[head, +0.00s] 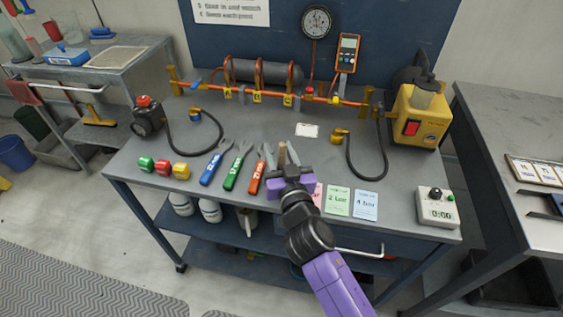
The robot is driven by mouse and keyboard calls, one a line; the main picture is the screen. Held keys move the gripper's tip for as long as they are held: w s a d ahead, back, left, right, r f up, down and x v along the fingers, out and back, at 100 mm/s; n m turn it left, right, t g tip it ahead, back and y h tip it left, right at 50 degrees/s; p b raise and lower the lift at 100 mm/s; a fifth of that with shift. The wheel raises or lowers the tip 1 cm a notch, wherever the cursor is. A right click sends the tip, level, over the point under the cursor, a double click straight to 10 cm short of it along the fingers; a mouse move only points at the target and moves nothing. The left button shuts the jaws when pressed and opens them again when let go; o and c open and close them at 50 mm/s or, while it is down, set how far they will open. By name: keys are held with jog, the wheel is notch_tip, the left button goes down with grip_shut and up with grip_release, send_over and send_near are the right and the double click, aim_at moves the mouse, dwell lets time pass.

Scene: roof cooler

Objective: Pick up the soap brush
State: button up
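No bristles can be made out there.
Blue (211,168), green (235,168) and orange (257,172) wrenches lie left of my gripper. A copper pipe with a grey cylinder (262,72) runs along the back, beside a yellow pump (420,118).

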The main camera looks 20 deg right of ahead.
grip_shut()
